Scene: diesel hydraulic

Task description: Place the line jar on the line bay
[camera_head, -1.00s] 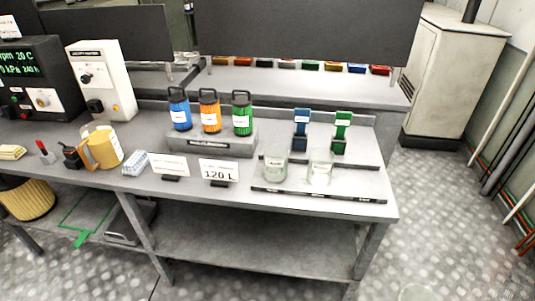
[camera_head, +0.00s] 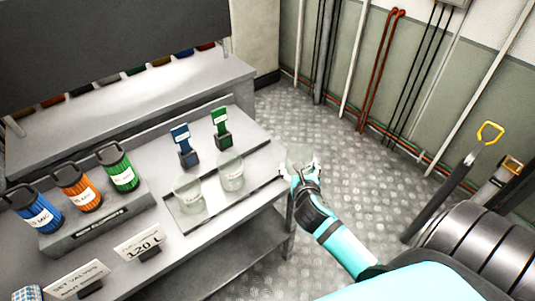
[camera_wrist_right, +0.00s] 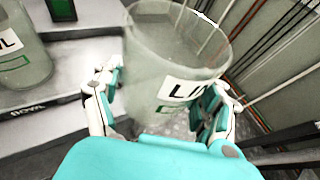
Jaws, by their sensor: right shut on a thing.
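The line jar (camera_wrist_right: 175,60) is a clear glass jar with a white label, partly covered, that starts "LI". My right gripper (camera_wrist_right: 160,105) is shut around it, with a finger on each side. In the head view the line jar (camera_head: 299,156) is held in my right gripper (camera_head: 300,172) just beyond the right end of the bench. Two similar jars, one left (camera_head: 189,192) and one right (camera_head: 231,172), stand on the dark-edged strip (camera_head: 205,222) on the bench. I cannot read which part is the line bay. My left gripper is not in view.
Blue (camera_head: 183,146) and green (camera_head: 221,128) stands rise behind the two jars. Blue, orange and green canisters stand on a grey block (camera_head: 95,225) to the left. A "120 L" sign (camera_head: 142,243) stands at the front. The bench top right of the jars is narrow and clear.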

